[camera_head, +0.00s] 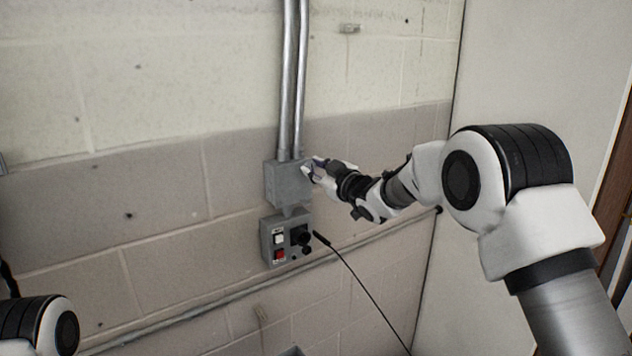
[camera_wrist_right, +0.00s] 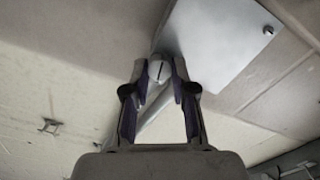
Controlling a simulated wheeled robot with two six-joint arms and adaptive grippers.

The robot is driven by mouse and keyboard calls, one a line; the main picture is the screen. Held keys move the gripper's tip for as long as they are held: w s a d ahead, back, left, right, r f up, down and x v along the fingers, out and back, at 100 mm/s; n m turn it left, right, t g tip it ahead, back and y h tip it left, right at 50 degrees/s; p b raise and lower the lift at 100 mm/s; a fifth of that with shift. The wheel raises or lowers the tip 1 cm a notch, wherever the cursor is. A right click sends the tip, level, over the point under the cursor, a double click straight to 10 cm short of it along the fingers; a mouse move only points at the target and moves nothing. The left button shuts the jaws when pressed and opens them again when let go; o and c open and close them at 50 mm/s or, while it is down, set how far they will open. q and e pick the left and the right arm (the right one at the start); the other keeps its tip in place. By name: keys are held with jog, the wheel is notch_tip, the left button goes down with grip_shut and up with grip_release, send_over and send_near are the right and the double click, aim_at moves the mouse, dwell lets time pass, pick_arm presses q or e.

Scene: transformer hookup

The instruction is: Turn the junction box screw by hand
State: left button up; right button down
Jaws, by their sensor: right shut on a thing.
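The grey junction box (camera_head: 284,187) is fixed to the wall below two metal conduits. Its pale cover (camera_wrist_right: 222,45) fills the upper right of the wrist view. In the head view my right gripper (camera_head: 308,168) reaches the box's upper right from the right. The gripper hides the screw in the head view. My left gripper is out of view.
A control box (camera_head: 286,239) with a white switch, a red switch and a black knob hangs just below. A black cable (camera_head: 360,285) runs down to the right. The conduits (camera_head: 292,80) rise above. A horizontal pipe (camera_head: 225,290) crosses the wall lower down.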

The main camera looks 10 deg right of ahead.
jog(key=n+b, duration=2.1)
jog(key=n, duration=0.6)
jog(key=shift+f, duration=0.2)
jog(key=shift+n+b, duration=0.5)
jog(key=shift+n, duration=0.8)
jog(key=shift+r, duration=0.1)
jog(key=c, duration=1.2)
grip_release()
jog(key=shift+o, duration=1.3)
jog(key=shift+w, duration=0.1)
